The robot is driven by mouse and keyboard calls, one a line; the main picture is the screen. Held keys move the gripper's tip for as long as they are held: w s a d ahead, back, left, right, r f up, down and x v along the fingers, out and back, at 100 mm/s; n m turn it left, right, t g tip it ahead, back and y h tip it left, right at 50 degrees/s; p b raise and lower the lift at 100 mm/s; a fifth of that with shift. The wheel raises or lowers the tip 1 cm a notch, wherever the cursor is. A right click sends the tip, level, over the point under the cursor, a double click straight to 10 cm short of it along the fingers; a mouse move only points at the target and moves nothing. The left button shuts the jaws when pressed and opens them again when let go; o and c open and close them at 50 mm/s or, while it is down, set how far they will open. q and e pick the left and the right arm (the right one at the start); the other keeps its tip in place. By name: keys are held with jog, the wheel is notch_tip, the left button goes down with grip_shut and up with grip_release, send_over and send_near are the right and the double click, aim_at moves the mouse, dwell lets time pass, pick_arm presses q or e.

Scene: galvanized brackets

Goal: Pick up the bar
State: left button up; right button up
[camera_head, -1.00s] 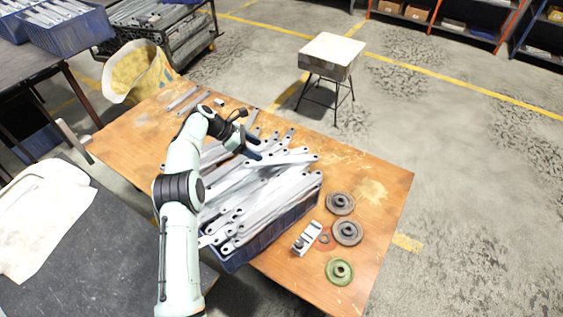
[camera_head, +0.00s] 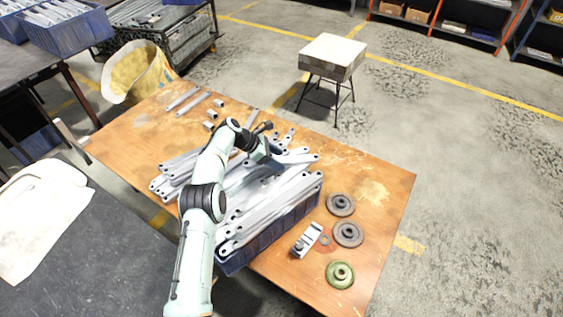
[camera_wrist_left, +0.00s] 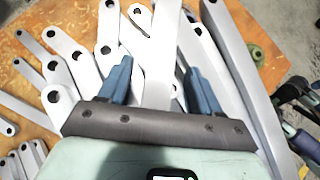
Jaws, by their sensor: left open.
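Many grey metal bars with holes at their ends (camera_head: 265,200) lie piled in and over a blue crate (camera_head: 285,222) on the wooden table. My left gripper (camera_head: 272,152) is over the far part of the pile in the head view, partly hidden by its own arm. In the left wrist view my left gripper (camera_wrist_left: 158,68) is open, with its two blue fingers apart. A bar (camera_wrist_left: 160,55) shows between the fingers, running away from them. I cannot tell whether the fingers touch it. Other bars lie close on both sides.
Right of the crate lie two dark gears (camera_head: 347,233), a green gear (camera_head: 340,274) and a small metal block (camera_head: 306,240). Several loose bars (camera_head: 182,98) lie at the table's far left. A yellowish sack (camera_head: 137,72) stands behind that end. The table's right corner is clear.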

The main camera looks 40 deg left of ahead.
pick_arm(q)
grip_shut()
jog(key=shift+r, duration=0.2)
